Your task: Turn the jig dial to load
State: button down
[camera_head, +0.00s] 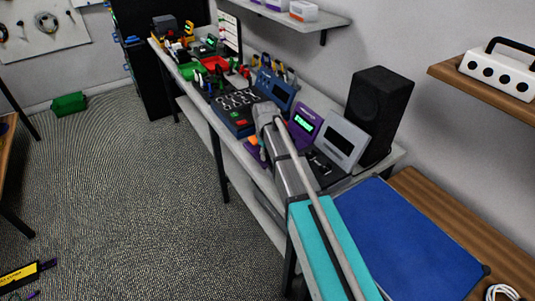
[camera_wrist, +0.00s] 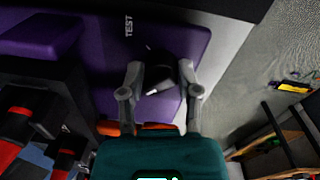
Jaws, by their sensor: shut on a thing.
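The purple jig (camera_head: 304,111) stands on the workbench with a lit green screen, partly hidden behind my arm in the head view. In the wrist view its purple panel (camera_wrist: 105,62) carries the white word TEST. The dark dial (camera_wrist: 160,78) has a white pointer mark. My gripper (camera_wrist: 160,72) has its two grey fingers on either side of the dial and is shut on it. The head view does not show the fingers clearly. The load mark cannot be made out.
A blue tester (camera_head: 240,118) stands left of the jig, and a grey device (camera_head: 341,141) and a black speaker (camera_head: 378,105) stand to its right. Red (camera_head: 214,64) and green bins sit farther back on the bench. Floor (camera_head: 130,190) is open left of the bench.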

jog(key=shift+s, duration=0.1)
jog(key=shift+c, duration=1.7)
grip_release()
